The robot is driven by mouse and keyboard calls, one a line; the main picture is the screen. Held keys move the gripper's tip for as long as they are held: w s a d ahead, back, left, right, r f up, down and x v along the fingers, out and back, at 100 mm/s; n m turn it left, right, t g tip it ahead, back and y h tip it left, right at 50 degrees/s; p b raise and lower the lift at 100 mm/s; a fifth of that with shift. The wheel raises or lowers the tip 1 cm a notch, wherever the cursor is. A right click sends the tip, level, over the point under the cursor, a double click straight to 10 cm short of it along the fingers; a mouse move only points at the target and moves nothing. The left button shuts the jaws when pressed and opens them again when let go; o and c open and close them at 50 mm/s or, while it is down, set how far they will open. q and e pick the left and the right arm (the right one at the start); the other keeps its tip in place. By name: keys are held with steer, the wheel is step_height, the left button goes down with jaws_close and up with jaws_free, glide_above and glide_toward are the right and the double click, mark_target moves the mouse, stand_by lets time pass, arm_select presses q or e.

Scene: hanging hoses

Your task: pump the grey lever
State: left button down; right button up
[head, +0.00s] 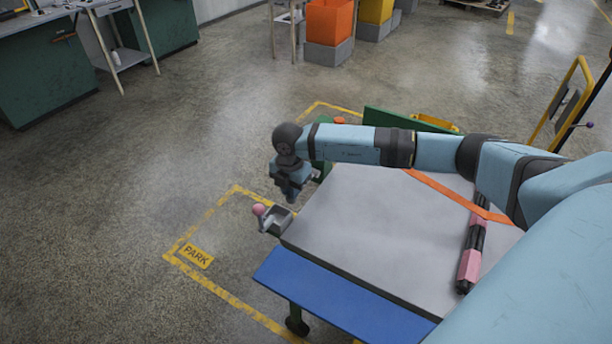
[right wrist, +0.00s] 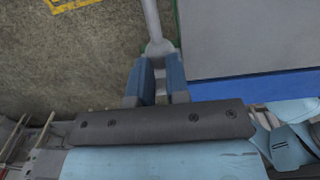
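The grey lever (right wrist: 152,22) shows in the right wrist view as a pale rod with a rounded end just beyond my fingertips. In the head view a small grey metal fitting (head: 279,221) with a pink knob (head: 259,209) sits at the near left corner of the cart table, below my right gripper (head: 291,192). The right gripper points down there. In the right wrist view its two blue fingers (right wrist: 158,70) stand apart with a gap between them. I cannot tell whether they touch the lever. My left gripper is out of view.
The grey-topped cart table (head: 350,230) has a blue lower edge (head: 325,295). An orange strap (head: 450,191) and a dark hose with pink ends (head: 470,262) lie on it. Yellow floor lines and a PARK sign (head: 196,256) are at left.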

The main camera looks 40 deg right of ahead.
steer(key=shift+d+r+p, duration=0.15)
steer(key=shift+r+p, duration=0.95)
steer(key=shift+r, duration=0.75)
steer(key=r, duration=0.1)
steer(key=d+r+p, duration=0.1)
steer(key=r, duration=0.1)
steer(key=w+r+p, duration=0.1)
steer(key=shift+d+r, duration=0.15)
steer(key=shift+d, duration=0.25)
steer(key=shift+s+a+f+b, duration=0.1)
steer(key=shift+a+f+b, duration=0.15)
steer(key=shift+f, duration=0.35)
steer(key=shift+s+a+f+b, duration=0.15)
steer(key=shift+f+b, duration=0.05)
steer(key=shift+f, duration=0.4)
steer(key=shift+s+a+f+b, duration=0.1)
steer(key=shift+a+f+b, duration=0.15)
steer(key=shift+f, duration=0.85)
steer(key=shift+a+f, duration=0.1)
